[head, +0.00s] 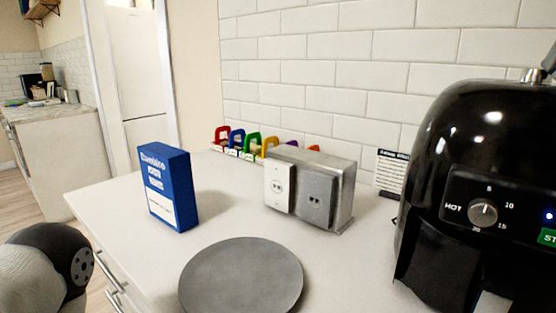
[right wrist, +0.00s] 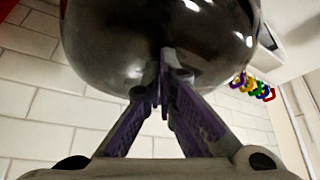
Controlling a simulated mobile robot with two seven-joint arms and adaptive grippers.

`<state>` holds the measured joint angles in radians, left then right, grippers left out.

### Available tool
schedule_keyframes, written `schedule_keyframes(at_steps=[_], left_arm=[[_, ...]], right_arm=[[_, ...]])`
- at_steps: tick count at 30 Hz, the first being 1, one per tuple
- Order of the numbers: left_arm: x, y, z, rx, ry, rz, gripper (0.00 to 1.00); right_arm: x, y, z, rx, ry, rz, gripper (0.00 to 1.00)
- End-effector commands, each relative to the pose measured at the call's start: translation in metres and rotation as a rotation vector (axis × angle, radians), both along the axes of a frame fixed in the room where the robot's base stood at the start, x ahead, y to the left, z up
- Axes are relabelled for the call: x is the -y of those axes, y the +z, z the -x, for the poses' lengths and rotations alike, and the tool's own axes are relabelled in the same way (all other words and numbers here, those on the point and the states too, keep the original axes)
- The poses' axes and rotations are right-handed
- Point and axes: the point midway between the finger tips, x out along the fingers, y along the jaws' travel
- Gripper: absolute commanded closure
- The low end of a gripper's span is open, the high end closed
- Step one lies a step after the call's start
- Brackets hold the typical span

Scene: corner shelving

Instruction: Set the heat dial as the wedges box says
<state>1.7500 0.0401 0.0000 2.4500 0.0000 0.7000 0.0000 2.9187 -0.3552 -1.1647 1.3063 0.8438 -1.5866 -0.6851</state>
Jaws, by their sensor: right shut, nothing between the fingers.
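A blue box (head: 170,188) with white lettering and a white label stands upright on the left of the counter; its print is too blurred to read, so I cannot confirm it is the wedges box. A black appliance (head: 450,140) stands at the right. My left gripper is outside the frames.
A grey round plate (head: 241,278) lies at the counter's front. A metal box with two outlets (head: 325,190) stands mid-counter. Several coloured clips (head: 237,140) line the tiled wall. A printed card (head: 392,172) stands beside the appliance. Counter (head: 120,200) is clear around the blue box.

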Motion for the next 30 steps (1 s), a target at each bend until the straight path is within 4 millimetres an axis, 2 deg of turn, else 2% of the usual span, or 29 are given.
schedule_keyframes(at_steps=[30], left_arm=[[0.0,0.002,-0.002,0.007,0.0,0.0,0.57]], right_arm=[[0.001,-0.001,-0.012,-0.002,0.001,0.0,1.0]])
